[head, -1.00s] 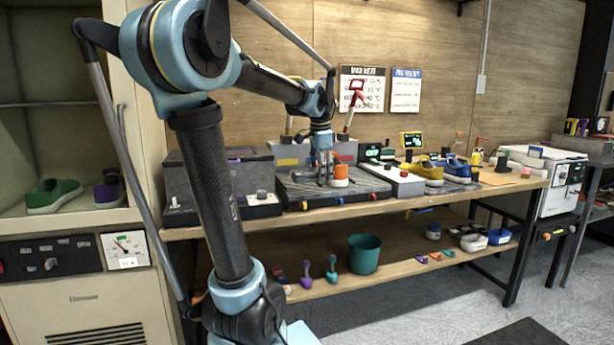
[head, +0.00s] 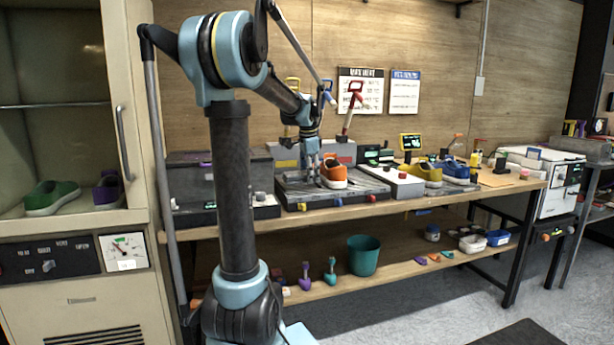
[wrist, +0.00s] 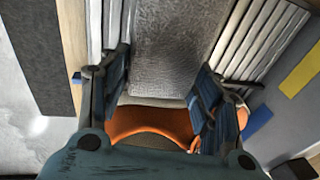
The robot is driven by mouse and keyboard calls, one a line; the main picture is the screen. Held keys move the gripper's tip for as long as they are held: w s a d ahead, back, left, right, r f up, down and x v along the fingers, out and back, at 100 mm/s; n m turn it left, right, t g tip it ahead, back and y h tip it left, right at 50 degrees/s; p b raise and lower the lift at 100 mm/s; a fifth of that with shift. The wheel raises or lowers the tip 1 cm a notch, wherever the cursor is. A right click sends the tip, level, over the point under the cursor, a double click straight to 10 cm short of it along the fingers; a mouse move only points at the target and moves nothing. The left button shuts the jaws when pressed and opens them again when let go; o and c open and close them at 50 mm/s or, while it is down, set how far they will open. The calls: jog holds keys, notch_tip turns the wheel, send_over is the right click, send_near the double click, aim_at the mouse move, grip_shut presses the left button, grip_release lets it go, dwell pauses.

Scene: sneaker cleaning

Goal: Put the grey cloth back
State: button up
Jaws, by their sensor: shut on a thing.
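My gripper (head: 313,176) is at the grey workstation (head: 352,192) on the bench, right at the orange sneaker (head: 334,174). In the wrist view the two fingers of my gripper (wrist: 160,85) stand apart, with the orange sneaker (wrist: 150,122) between them and its orange side also showing past the right finger. The jaws appear closed on the sneaker's sides. A grey textured sheet (wrist: 172,50) lies between ribbed light strips beyond the fingers. I cannot tell whether it is the grey cloth or a mat. No other grey cloth is clearly visible.
A yellow sneaker (head: 428,174) and a blue sneaker (head: 456,168) stand to the right on the bench (head: 400,209). A teal bucket (head: 363,255) is on the lower shelf. A cabinet at left holds a green shoe (head: 51,197).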

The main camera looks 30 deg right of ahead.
jog(key=shift+f, duration=0.2)
jog(key=shift+f, duration=0.6)
jog(key=o, duration=1.5)
jog(key=shift+c, duration=0.2)
jog(key=shift+r, duration=0.15)
jog(key=v, duration=1.3)
jog(key=shift+d, duration=0.1)
